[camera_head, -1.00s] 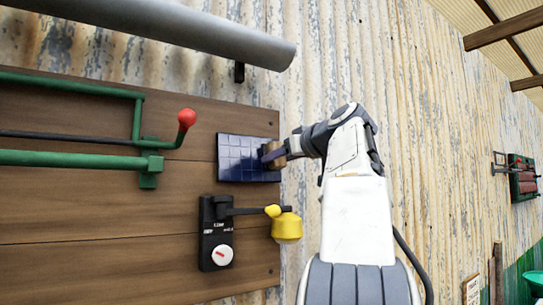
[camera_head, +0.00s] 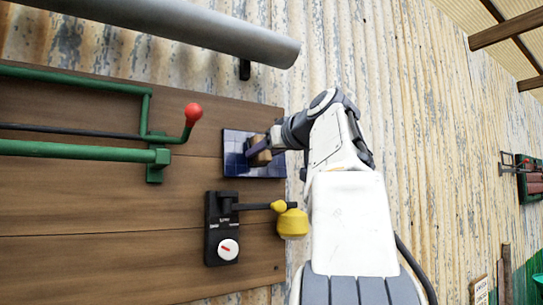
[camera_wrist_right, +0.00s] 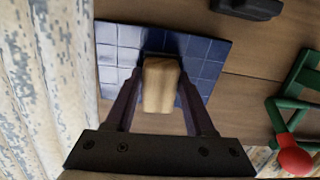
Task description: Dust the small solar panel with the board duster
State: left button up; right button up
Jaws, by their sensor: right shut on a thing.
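The small solar panel (camera_head: 236,165) is a dark blue gridded square on the wooden board, left of my right gripper. My right gripper (camera_head: 256,151) is shut on the board duster (camera_head: 261,157), a block with a tan wooden back, held at the panel's face. In the right wrist view the duster (camera_wrist_right: 161,84) sits between the two fingers of the gripper (camera_wrist_right: 158,88), over the middle of the blue panel (camera_wrist_right: 203,68). Its underside is hidden, so I cannot tell for sure whether it touches. The panel's left part looks paler in the wrist view. My left gripper does not show.
A green pipe frame with a red knob (camera_head: 193,110) is left of the panel. Below the panel are a black switch box (camera_head: 222,229) and a yellow weight (camera_head: 292,223) on an arm. A grey pipe (camera_head: 190,31) runs above. Corrugated wall (camera_head: 430,130) lies to the right.

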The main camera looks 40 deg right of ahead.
jog(key=shift+w+a+b, duration=0.1)
jog(key=shift+w+a, duration=0.15)
jog(key=shift+a, duration=0.6)
jog(key=shift+w+a+b, duration=0.15)
jog(key=shift+w+a, duration=0.05)
jog(key=shift+a, duration=0.65)
jog(key=shift+w+a+b, duration=0.1)
jog(key=shift+w+a, duration=0.15)
jog(key=shift+a, duration=0.6)
jog(key=shift+s+a, duration=0.15)
jog(key=shift+s, duration=0.5)
jog(key=b, duration=0.1)
send_near(236, 154)
jog(key=shift+w, duration=0.25)
jog(key=v, duration=0.3)
